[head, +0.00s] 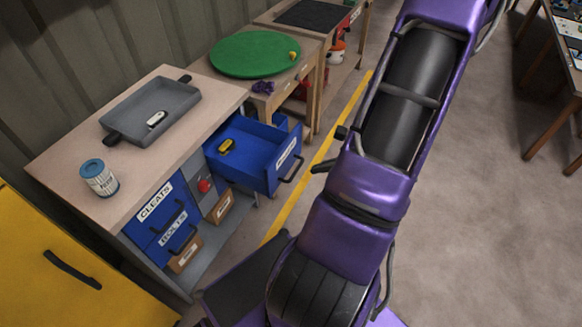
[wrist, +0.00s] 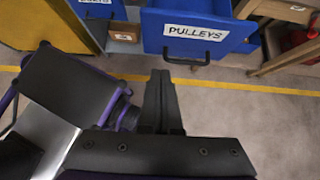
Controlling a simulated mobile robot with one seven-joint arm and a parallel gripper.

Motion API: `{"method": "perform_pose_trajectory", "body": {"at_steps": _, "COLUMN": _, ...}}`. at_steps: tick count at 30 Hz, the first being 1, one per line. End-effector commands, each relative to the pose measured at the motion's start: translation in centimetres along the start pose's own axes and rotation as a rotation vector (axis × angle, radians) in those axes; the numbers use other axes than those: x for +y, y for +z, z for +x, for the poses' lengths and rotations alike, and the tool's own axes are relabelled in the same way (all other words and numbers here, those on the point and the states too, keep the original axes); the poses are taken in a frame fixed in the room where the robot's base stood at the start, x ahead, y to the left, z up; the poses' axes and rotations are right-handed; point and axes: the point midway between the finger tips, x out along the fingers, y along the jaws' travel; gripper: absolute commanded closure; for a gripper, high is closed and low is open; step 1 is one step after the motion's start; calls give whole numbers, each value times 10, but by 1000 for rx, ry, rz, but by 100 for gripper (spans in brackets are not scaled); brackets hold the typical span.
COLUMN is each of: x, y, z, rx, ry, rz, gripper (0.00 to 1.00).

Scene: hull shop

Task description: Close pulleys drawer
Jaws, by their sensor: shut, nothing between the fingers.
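The pulleys drawer (head: 262,161) is blue and stands pulled out from the right end of the workbench in the head view. A yellow item (head: 227,146) lies inside it. In the wrist view the drawer front (wrist: 160,32) shows the white PULLEYS label and a dark bar handle (wrist: 187,61) below it. My gripper (wrist: 161,76) is shut and empty, with its fingertips just below and left of the handle in the picture. They appear apart from the drawer. In the head view my arm is at the right of the drawer, and the fingertips cannot be made out.
The workbench top (head: 75,142) holds a grey tray (head: 180,105) and a blue-lidded can (head: 98,178). Shut drawers labelled CLEATS (head: 155,203) and BOLTS (head: 172,238) are left of the pulleys drawer. A table with a green disc (head: 240,54) stands behind.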

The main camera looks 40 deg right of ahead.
Motion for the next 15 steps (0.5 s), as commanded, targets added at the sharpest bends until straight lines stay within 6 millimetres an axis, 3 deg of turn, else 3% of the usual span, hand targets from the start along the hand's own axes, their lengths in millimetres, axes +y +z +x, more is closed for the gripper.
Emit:
{"method": "perform_pose_trajectory", "body": {"at_steps": 5, "x": 1, "y": -1, "z": 22, "rx": -2, "ry": 3, "rz": 2, "gripper": 100}}
{"method": "perform_pose_trajectory", "body": {"at_steps": 15, "x": 1, "y": -2, "z": 95, "rx": 0, "ry": 4, "rz": 1, "gripper": 100}}
